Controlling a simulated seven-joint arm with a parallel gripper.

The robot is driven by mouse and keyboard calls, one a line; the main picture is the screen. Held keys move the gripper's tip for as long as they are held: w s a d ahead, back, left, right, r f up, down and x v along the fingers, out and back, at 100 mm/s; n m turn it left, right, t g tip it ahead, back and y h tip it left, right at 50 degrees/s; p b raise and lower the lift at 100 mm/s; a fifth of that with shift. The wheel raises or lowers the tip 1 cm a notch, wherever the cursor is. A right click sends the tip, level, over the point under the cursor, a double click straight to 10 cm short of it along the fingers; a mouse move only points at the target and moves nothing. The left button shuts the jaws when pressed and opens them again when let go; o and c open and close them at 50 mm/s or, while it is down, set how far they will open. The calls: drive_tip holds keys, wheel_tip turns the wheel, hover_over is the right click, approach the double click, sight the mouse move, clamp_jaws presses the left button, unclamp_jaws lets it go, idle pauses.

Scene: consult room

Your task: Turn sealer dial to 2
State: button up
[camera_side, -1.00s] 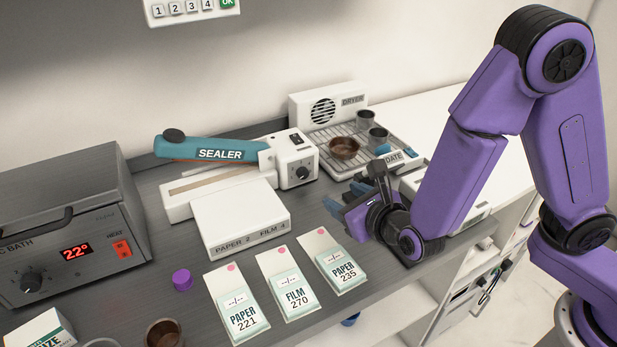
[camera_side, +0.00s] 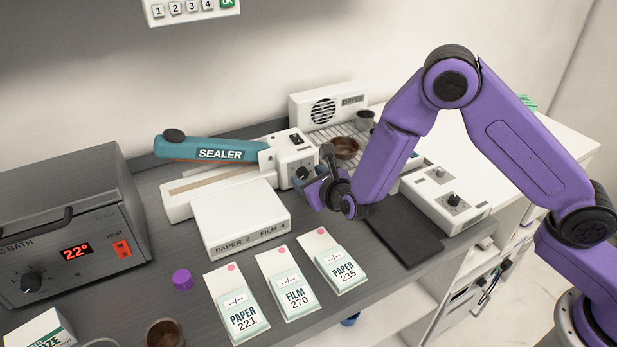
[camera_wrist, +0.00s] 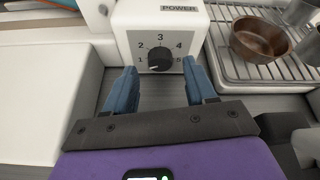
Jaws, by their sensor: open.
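The sealer has a teal arm (camera_side: 215,150) and a white control box (camera_side: 291,155) at its right end. Its black dial (camera_wrist: 160,59) is on the box's front face, with the numbers 1 to 5 around it and 3 at the top. I cannot tell for sure which number its pointer marks. My gripper (camera_wrist: 159,68) is open, with blue fingers spread to either side of the dial and short of it, holding nothing. In the side view my gripper (camera_side: 312,185) is just in front of the control box and partly covers the dial.
A dryer (camera_side: 327,105) with a wire rack and a brown bowl (camera_wrist: 259,40) stands to the right of the sealer. A white date device (camera_side: 446,198) sits right of my gripper. Several labelled pouches (camera_side: 236,302) lie in front. The heated bath (camera_side: 70,220) stands at left.

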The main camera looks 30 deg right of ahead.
drive_tip(key=shift+w+d+f, duration=0.1)
drive_tip(key=shift+w+f, duration=0.15)
drive_tip(key=shift+w, duration=0.35)
clamp_jaws()
drive_tip(key=shift+m, duration=0.3)
drive_tip(key=m+y, duration=0.2)
drive_tip(key=m, duration=0.1)
drive_tip(key=shift+d+y, duration=0.2)
drive_tip(key=shift+y, duration=0.1)
drive_tip(key=m+t+y, duration=0.1)
drive_tip(key=m+y, duration=0.1)
drive_tip(key=m, duration=0.1)
drive_tip(key=shift+f+m, duration=0.1)
drive_tip(key=shift+m, duration=0.3)
drive_tip(key=shift+y, duration=0.3)
